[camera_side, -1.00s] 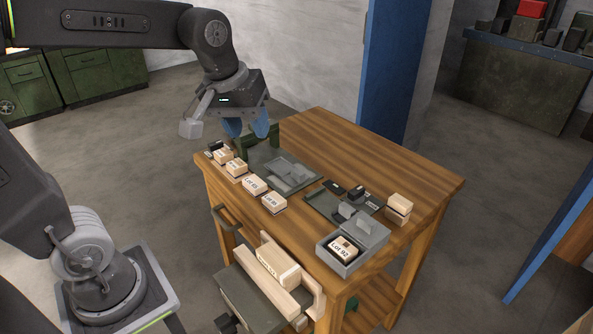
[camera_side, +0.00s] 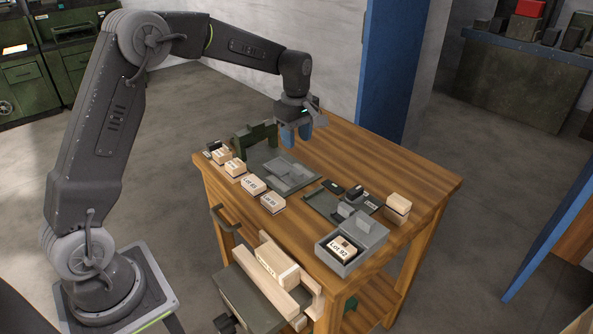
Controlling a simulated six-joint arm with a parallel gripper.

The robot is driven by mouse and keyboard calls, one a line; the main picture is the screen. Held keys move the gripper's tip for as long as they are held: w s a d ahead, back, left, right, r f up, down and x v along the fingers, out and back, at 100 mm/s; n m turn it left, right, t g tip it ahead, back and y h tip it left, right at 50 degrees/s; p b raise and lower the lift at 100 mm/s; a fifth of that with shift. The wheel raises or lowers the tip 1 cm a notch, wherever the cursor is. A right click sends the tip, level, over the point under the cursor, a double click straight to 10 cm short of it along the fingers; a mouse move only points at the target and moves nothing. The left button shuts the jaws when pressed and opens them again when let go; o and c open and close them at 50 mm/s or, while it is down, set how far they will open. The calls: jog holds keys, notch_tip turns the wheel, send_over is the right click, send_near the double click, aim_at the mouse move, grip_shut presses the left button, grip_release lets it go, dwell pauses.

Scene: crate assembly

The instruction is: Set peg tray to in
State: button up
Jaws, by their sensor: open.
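My gripper (camera_side: 296,136), with blue fingers, is open and empty above the back part of the wooden table. It is above and beyond a dark grey flat tray (camera_side: 262,160) with lighter grey pieces (camera_side: 290,172) on it. A second dark tray (camera_side: 320,206) lies to the right, with small dark blocks and grey upright pieces. I cannot tell which of these is the peg tray. A grey open box (camera_side: 367,255) at the front right holds a pale block marked LOT 92 (camera_side: 342,250).
Pale labelled blocks (camera_side: 253,185) line the table's left edge. A dark green upright piece (camera_side: 256,138) stands at the back left. Stacked pale blocks (camera_side: 398,207) stand at the right. A vise (camera_side: 262,290) holds a block at the front. The back right tabletop (camera_side: 390,160) is clear.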

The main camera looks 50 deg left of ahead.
aim_at(296, 171)
notch_tip(296, 171, down, 11)
jog(key=shift+r, duration=0.2)
jog(key=shift+c, duration=0.3)
grip_shut()
dwell(0.4)
